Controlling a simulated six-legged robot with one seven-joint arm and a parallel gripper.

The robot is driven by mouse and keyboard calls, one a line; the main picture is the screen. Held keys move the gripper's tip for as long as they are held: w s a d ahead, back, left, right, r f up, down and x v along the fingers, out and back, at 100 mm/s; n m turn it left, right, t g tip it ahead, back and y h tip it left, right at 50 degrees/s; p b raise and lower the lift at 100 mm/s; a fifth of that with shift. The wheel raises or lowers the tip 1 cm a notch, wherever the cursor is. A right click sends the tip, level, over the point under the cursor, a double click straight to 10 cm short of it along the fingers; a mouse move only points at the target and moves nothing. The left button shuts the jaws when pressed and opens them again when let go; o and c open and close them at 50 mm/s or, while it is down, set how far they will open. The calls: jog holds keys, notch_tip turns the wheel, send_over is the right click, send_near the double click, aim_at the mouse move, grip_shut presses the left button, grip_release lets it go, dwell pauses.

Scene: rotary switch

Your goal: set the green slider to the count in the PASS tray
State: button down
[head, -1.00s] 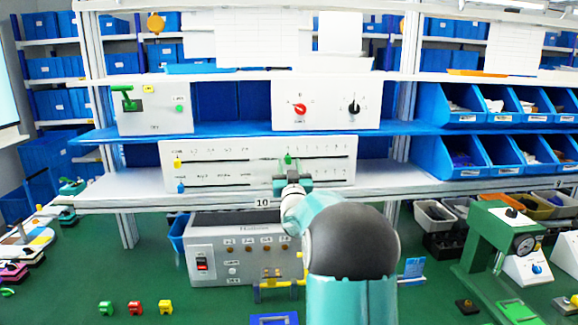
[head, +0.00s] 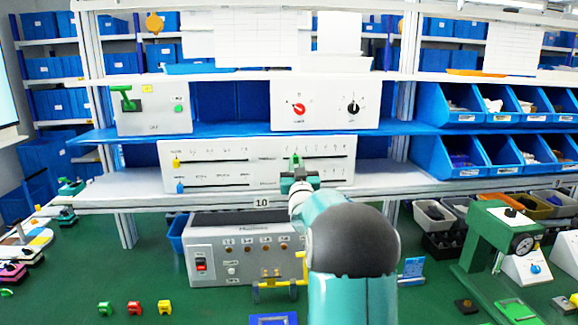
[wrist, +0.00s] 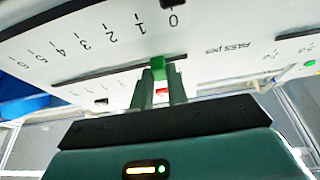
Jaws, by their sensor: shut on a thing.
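The green slider (head: 295,158) is a small knob on the upper right slot of the white slider panel (head: 258,150). In the wrist view the green slider (wrist: 158,66) stands between my two fingertips, near the low end of a scale running from 0 to 6 and near a "PASS pcs" label. The knob appears roughly between 0 and 1; its exact reading is unclear. My gripper (head: 298,173) is shut on the green slider; its fingers also show in the wrist view (wrist: 160,80). I cannot identify the PASS tray or its contents in these views.
Yellow (head: 177,163) and blue (head: 180,187) sliders sit at the left of the panel. A box with red and black knobs (head: 326,105) stands on the blue shelf above. A grey box (head: 240,257) is below. Blue bins (head: 480,105) line the right.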

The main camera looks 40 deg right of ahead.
jog(key=shift+s+d, duration=0.15)
jog(key=shift+d, duration=0.05)
jog(key=c, duration=1.4)
grip_release()
jog(key=shift+o, duration=0.2)
jog(key=shift+s, duration=0.1)
jog(key=v, duration=1.3)
jog(key=shift+s+a, duration=0.2)
jog(key=shift+a, duration=0.05)
jog(key=shift+f, duration=0.15)
